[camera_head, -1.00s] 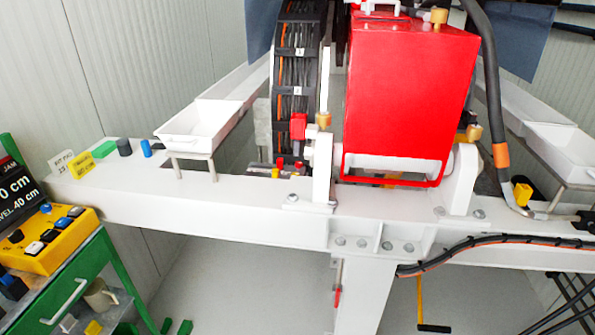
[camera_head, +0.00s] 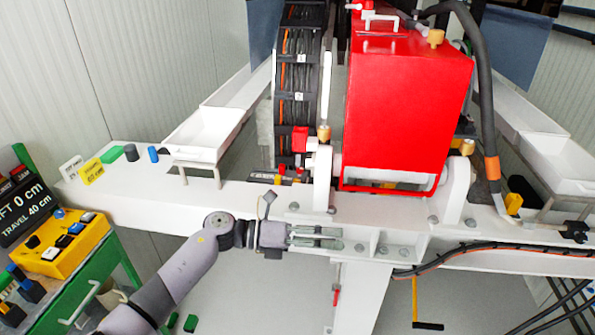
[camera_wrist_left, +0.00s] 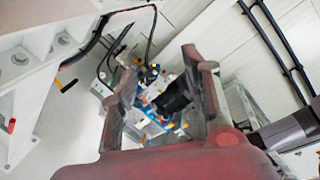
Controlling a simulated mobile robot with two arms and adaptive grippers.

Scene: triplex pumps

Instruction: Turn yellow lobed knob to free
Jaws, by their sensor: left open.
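I cannot tell for sure which part is the yellow lobed knob. A small yellow piece (camera_head: 513,203) sits at the right end of the white beam, by the black hose; its lobes are too small to make out. Brass-yellow knobs stand on the red housing (camera_head: 436,38) and at its lower left (camera_head: 324,132) and lower right (camera_head: 467,146). My left gripper (camera_head: 332,238) points right in front of the white beam, below the red housing and apart from these knobs. In the left wrist view its fingers (camera_wrist_left: 160,72) are spread, with nothing visibly held. My right gripper is not in view.
The white beam (camera_head: 130,203) crosses the scene. A white tray (camera_head: 195,146) stands at its left. A yellow button box (camera_head: 62,243) sits on a green cart at far left. A black cable (camera_head: 500,248) runs along the beam's right. The floor below is mostly free.

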